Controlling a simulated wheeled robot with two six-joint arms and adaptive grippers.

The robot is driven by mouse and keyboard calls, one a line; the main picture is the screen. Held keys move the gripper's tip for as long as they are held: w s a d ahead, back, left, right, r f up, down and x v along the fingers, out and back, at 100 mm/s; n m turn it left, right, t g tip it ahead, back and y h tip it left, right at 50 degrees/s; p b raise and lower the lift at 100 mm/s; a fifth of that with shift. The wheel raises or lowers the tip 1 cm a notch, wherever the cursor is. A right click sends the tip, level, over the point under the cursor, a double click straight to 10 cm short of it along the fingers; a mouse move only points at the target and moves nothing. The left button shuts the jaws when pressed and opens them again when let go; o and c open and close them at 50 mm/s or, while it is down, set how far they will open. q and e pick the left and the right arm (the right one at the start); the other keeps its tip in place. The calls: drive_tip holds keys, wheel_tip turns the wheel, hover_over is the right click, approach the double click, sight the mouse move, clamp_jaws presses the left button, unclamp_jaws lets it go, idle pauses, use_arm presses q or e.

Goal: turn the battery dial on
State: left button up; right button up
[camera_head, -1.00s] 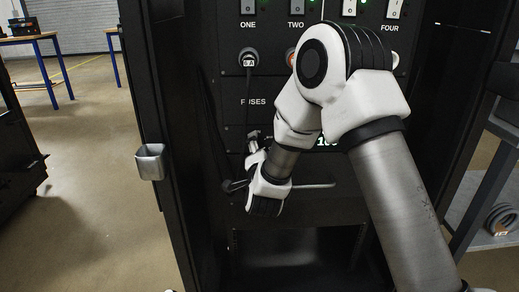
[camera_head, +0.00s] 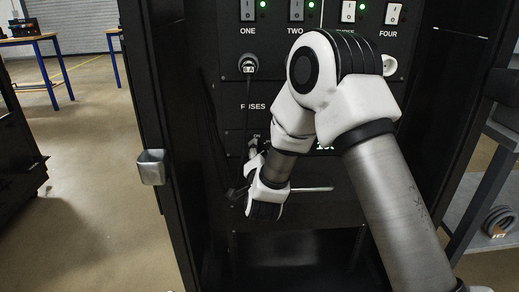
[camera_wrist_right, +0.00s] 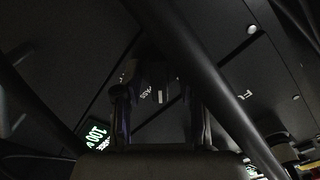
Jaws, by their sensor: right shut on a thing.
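The battery dial (camera_wrist_right: 158,86) is a small dark knob with a white mark, seen between the finger pads in the right wrist view. My right gripper (camera_wrist_right: 158,96) is shut on it, with one finger on each side. In the head view, my right gripper (camera_head: 252,150) reaches the lower panel just under a small ON label (camera_head: 257,136). The dial is mostly hidden there by the fingers and wrist. A lit display (camera_wrist_right: 95,132) with green-white digits sits beside the dial; my arm partly covers it in the head view. My left gripper is not in view.
Above are numbered switches (camera_head: 297,11) with green lights, a plugged-in connector (camera_head: 248,64) and a FUSES panel (camera_head: 253,106). The rack's black side post (camera_head: 150,90) with a grey cup (camera_head: 151,167) stands left. An open bay lies below the gripper.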

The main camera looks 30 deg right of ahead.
drive_tip(key=n+p, duration=0.1)
drive_tip(key=n, duration=0.1)
drive_tip(key=n+p, duration=0.3)
drive_tip(key=n, duration=0.1)
drive_tip(key=shift+a+r, duration=0.15)
drive_tip(key=shift+r, duration=0.1)
drive_tip(key=shift+w+a+f+n+p, duration=0.1)
drive_tip(key=shift+n+p, duration=1.2)
drive_tip(key=shift+n, duration=0.6)
drive_tip(key=o, duration=1.1)
drive_tip(key=shift+f, duration=0.1)
drive_tip(key=v, duration=1.2)
